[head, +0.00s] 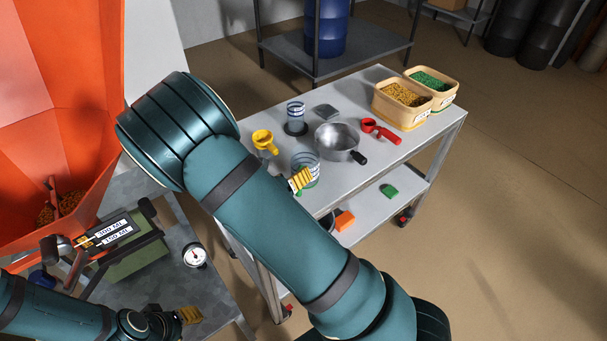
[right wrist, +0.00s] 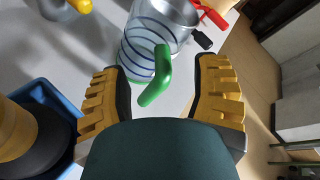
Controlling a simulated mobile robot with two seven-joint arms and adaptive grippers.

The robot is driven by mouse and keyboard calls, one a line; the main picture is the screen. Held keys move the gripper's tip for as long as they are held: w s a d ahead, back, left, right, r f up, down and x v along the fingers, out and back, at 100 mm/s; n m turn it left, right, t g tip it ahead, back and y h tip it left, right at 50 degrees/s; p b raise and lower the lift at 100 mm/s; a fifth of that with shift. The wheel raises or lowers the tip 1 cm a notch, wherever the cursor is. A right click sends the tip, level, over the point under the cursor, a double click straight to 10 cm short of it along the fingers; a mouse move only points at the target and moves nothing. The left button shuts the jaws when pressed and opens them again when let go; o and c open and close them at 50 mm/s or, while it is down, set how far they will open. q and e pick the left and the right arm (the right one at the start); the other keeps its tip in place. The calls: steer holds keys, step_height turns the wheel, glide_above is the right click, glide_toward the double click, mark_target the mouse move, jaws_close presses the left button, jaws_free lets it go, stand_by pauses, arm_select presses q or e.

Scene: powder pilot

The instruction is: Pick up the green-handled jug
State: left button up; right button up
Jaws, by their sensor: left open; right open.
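The green-handled jug is a clear cylinder with dark blue rings, standing on the white cart top; the head view shows its rim and side (head: 304,160), partly covered by my right gripper (head: 300,181). In the right wrist view the jug (right wrist: 150,38) is straight ahead, with its green handle (right wrist: 158,75) pointing toward me. My right gripper (right wrist: 160,72) is open, with a ribbed yellow finger on each side of the handle and visible gaps. My left gripper (head: 188,315) is open and empty at the lower left, far from the jug.
On the cart top (head: 365,90) are a metal pan (head: 337,140), yellow cup (head: 264,141), smaller ringed jug (head: 295,116), red scoop (head: 380,130) and two bins of granules (head: 402,105). An orange hopper (head: 60,120) and dial gauge (head: 195,255) stand left.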

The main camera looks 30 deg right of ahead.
steer(key=x, duration=0.4)
steer(key=shift+s+f, duration=0.15)
steer(key=shift+f, duration=0.05)
steer(key=shift+a, duration=0.1)
jaws_close()
